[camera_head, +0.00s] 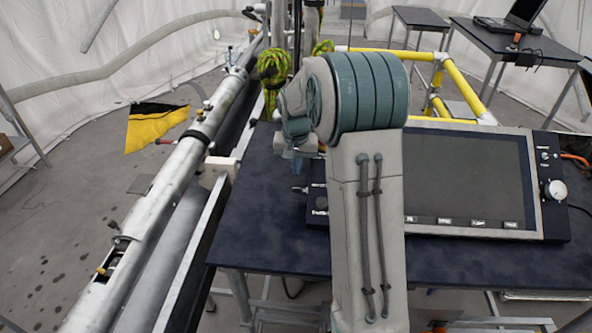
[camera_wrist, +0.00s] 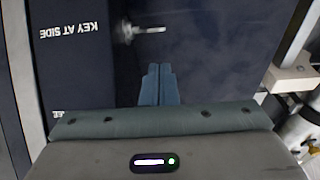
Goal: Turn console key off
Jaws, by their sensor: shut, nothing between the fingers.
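The console (camera_head: 556,222) lies on the dark blue table, its left part hidden behind my arm. A small metallic key (camera_head: 299,189) sticks out from the console's left side. In the wrist view the key (camera_wrist: 145,30) lies just beyond my fingertips, blurred, beside the console panel (camera_wrist: 75,70) with the upside-down label "KEY AT SIDE". My gripper (camera_wrist: 158,68) is shut and empty, its two blue fingers together, apart from the key in the picture. In the head view my gripper (camera_head: 297,166) is mostly hidden by my wrist, above the key.
The blue table top (camera_head: 265,225) is clear left of the console. A long metal pipe (camera_head: 170,195) on a rail runs along the table's left. A yellow frame (camera_head: 455,80) stands behind the console. Another table with a laptop (camera_head: 510,25) is at the back right.

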